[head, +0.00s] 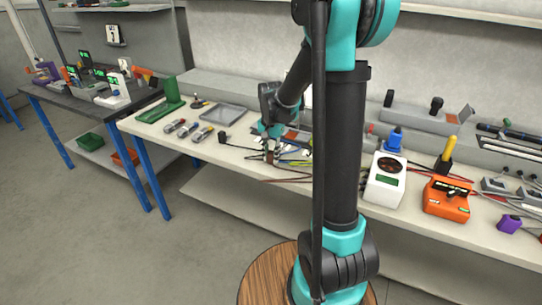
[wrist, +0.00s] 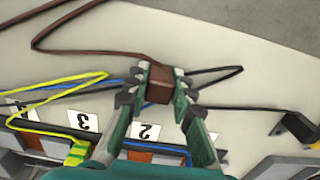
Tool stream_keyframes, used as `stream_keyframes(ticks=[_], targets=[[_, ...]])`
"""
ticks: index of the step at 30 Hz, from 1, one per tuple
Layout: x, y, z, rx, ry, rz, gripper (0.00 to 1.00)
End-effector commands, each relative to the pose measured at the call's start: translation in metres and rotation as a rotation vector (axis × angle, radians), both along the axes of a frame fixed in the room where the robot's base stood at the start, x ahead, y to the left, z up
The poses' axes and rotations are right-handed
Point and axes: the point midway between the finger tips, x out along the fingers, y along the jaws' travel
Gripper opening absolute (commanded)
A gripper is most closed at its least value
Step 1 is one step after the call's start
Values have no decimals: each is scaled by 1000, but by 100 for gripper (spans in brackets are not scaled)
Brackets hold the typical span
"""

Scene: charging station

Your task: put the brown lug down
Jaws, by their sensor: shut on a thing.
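My gripper (head: 270,152) is low over the pale workbench (head: 240,165), just right of the table's left part. In the wrist view my gripper (wrist: 160,88) is shut on the brown lug (wrist: 159,85), a small brown block between the two fingertips. A brown wire (wrist: 90,50) runs from the lug away to the upper left. In the head view the brown lug (head: 270,158) is small under the fingers. I cannot tell whether it touches the bench.
Numbered cards 3 (wrist: 83,121) and 2 (wrist: 145,131) stand by a row of terminals. A yellow-green lug (wrist: 77,153) and blue and black wires lie near. A grey tray (head: 223,116), a white meter (head: 386,180) and an orange device (head: 447,200) stand along the bench.

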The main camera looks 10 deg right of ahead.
Motion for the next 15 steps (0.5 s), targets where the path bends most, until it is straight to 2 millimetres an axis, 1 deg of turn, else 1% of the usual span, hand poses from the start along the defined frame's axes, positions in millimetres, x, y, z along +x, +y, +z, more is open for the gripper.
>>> stream_keyframes(ticks=[3, 4, 9, 15], targets=[[0, 0, -2, 0, 0, 0, 1], [0, 0, -3, 0, 0, 0, 24], [0, 0, -2, 0, 0, 0, 44], [0, 0, -2, 0, 0, 0, 44]])
